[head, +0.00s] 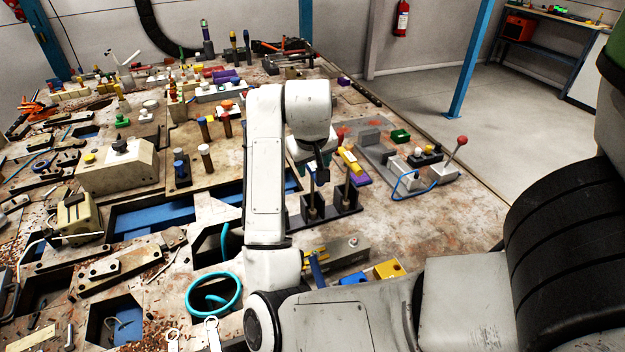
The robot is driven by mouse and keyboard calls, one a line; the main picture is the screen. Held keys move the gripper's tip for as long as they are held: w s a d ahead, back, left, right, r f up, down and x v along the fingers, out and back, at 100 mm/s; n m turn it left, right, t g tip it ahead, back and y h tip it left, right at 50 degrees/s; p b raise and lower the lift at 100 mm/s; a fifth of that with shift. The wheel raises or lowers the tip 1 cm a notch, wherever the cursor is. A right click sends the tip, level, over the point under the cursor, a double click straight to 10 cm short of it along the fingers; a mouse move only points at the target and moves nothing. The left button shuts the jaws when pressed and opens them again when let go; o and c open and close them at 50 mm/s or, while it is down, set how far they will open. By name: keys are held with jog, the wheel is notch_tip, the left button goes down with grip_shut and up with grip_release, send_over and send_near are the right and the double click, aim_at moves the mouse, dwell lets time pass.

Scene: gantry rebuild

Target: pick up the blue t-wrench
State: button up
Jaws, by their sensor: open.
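My gripper (322,172) is dark and points down at the end of the white arm, near the middle of the head view. It is open. Just below it, an upright metal rod (312,186) stands in a black holder (312,208); its top is hidden behind my gripper, so I cannot tell its handle colour. A second rod (347,184) stands in the holder to the right, below a yellow piece (351,161). A slim blue piece (316,270) stands lower down beside my arm; I cannot tell whether it is the blue t-wrench.
A grey fixture with a red-knobbed lever (461,141) and a blue cable (406,184) lie to the right. Blue and yellow blocks (388,269) sit near my arm. A teal ring (213,296) lies front left.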

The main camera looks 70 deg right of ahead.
aim_at(312, 168)
jog(key=shift+w+p+x, duration=0.1)
jog(key=shift+p+x, duration=0.15)
jog(key=shift+x, duration=1.3)
jog(key=shift+w+p+x, duration=0.15)
jog(key=shift+p+x, duration=0.1)
jog(key=shift+x, duration=1.3)
grip_shut()
